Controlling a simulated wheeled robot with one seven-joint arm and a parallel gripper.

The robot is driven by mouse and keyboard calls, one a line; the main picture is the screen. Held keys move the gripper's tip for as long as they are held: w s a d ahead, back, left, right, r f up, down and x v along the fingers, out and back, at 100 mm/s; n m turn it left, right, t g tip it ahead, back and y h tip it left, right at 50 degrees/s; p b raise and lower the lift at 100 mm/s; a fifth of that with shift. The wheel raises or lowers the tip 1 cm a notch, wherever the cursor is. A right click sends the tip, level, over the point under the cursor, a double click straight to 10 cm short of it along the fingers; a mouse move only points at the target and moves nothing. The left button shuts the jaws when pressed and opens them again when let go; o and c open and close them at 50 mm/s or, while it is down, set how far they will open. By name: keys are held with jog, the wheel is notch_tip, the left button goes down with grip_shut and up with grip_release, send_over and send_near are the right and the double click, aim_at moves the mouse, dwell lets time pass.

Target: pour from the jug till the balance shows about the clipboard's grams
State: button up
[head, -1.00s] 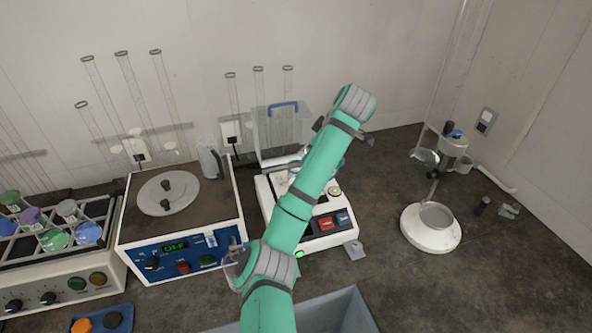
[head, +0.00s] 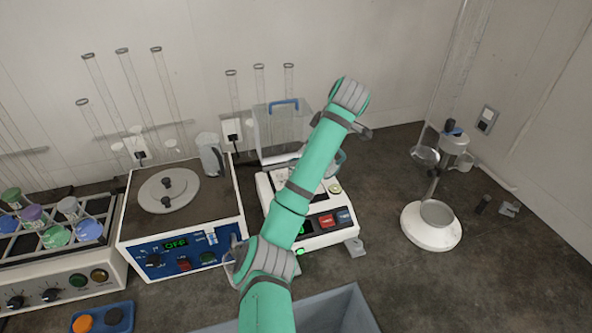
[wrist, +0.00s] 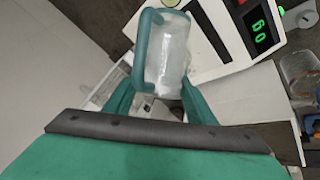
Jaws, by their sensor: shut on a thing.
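The jug (wrist: 168,50) is clear with a teal handle and shows in the wrist view. Pale content seems to be inside it, and I cannot tell its level. My gripper (wrist: 156,103) is shut on the jug. In the head view my arm hides the gripper and most of the jug; a teal curve of the handle (head: 340,159) shows beside the arm. The white balance (head: 330,240) with red and blue buttons stands under the arm, its pan mostly hidden. Its green display (wrist: 260,27) seems to read 60 in the wrist view. The clipboard is not visible.
A sieve shaker-like box (head: 205,252) with a display reading OFF stands left of the balance. A clear box with a blue handle (head: 284,103) stands behind it. A grey bin (head: 352,308) is in front.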

aim_at(339, 163)
jog(key=shift+w+a+r, duration=0.1)
jog(key=shift+a+r, duration=0.05)
jog(key=shift+a, duration=0.2)
jog(key=shift+p, duration=0.3)
jog(key=shift+w+a+f+h+p, duration=0.15)
jog(key=shift+f+h+p, duration=0.1)
jog(key=shift+h+p, duration=0.65)
dwell(1.4)
